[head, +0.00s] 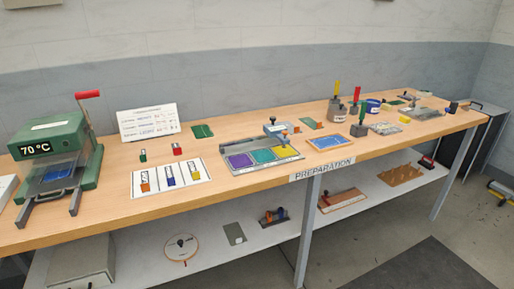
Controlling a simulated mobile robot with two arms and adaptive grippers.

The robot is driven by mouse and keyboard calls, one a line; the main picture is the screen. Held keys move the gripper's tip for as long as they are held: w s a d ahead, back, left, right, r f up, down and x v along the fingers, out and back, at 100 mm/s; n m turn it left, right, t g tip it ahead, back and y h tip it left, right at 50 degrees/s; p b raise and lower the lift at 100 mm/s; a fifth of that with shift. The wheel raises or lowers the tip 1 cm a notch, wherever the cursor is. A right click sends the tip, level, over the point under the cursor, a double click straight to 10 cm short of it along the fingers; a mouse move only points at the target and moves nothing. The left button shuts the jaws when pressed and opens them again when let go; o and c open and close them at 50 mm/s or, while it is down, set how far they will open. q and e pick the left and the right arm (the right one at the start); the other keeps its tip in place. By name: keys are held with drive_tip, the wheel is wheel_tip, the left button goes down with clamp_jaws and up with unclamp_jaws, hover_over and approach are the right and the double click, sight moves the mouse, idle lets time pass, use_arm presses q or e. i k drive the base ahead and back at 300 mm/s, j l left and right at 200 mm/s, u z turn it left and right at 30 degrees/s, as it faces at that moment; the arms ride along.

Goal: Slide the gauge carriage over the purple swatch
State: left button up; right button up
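A grey gauge tray (232,170) lies on the wooden bench near the middle of the view. Neither gripper is in view.
A green press (52,140) reading 70 °C stands at the far left of the bench (110,215). A white card (170,180) with coloured pieces lies left of the gauge, and a blue-topped tray (330,142) lies right of it. Pots with upright handles stand further right.

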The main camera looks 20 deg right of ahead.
sight(273, 130)
drive_tip(key=i+l, duration=0.2)
drive_tip(key=l, duration=0.2)
drive_tip(key=i+l, duration=0.15)
drive_tip(key=l, duration=0.2)
drive_tip(key=i+l, duration=0.2)
drive_tip(key=l, duration=0.2)
drive_tip(key=i+l, duration=0.2)
drive_tip(key=l, duration=0.2)
drive_tip(key=i+l, duration=0.15)
drive_tip(key=l, duration=0.25)
